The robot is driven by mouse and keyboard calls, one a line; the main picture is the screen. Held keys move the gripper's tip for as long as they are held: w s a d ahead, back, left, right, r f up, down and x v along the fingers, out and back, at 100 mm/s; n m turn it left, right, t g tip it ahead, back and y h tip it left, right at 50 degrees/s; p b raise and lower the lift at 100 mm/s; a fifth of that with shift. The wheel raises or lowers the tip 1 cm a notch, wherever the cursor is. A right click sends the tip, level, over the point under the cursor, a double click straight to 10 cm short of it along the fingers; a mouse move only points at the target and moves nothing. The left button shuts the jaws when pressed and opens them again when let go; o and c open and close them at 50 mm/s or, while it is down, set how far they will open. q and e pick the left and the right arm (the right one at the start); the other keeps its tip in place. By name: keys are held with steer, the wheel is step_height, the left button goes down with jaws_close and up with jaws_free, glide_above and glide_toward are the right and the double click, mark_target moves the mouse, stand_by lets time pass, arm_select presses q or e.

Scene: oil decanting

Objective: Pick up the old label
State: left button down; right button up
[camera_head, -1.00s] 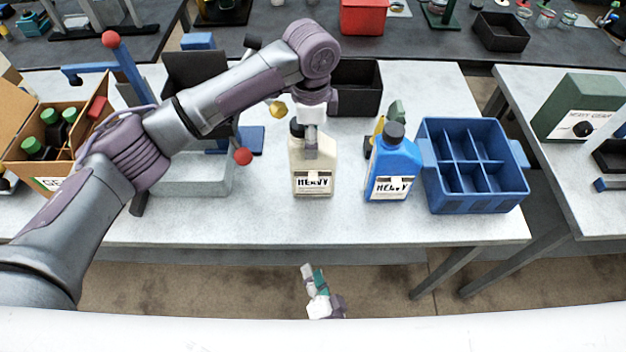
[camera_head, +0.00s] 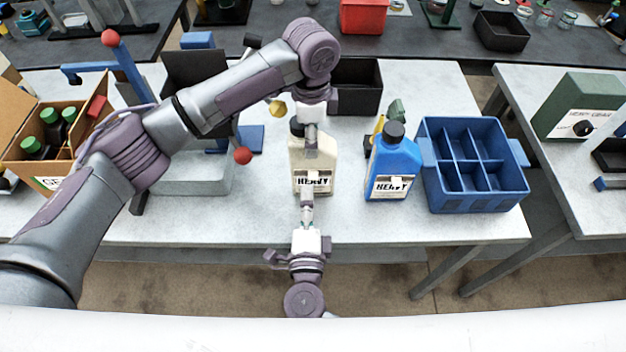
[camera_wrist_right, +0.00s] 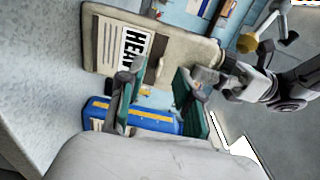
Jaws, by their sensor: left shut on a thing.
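A cream bottle (camera_head: 324,160) stands on the table with a white label (camera_head: 313,183) reading HEAVY low on its front. The bottle (camera_wrist_right: 180,45) and label (camera_wrist_right: 112,42) also show large in the right wrist view. My left gripper (camera_head: 311,148) comes from above and is shut on the bottle's upper part. My right gripper (camera_head: 307,198) is in front of the bottle, just below the label. In the wrist view its two teal-padded fingers (camera_wrist_right: 157,95) are apart, with nothing held. One finger hides part of the label. I cannot tell whether it touches the bottle.
A blue bottle (camera_head: 397,158), also with a label, stands close on the right. A blue divided crate (camera_head: 475,204) is further right. A box of green-capped bottles (camera_head: 24,170) is at left. A black bin (camera_head: 358,88) stands behind. The table front is clear.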

mark_target(310, 182)
steer(key=w, duration=0.5)
steer(key=shift+d, duration=0.3)
steer(key=shift+s+r, duration=0.1)
steer(key=shift+c, duration=0.8)
jaws_close()
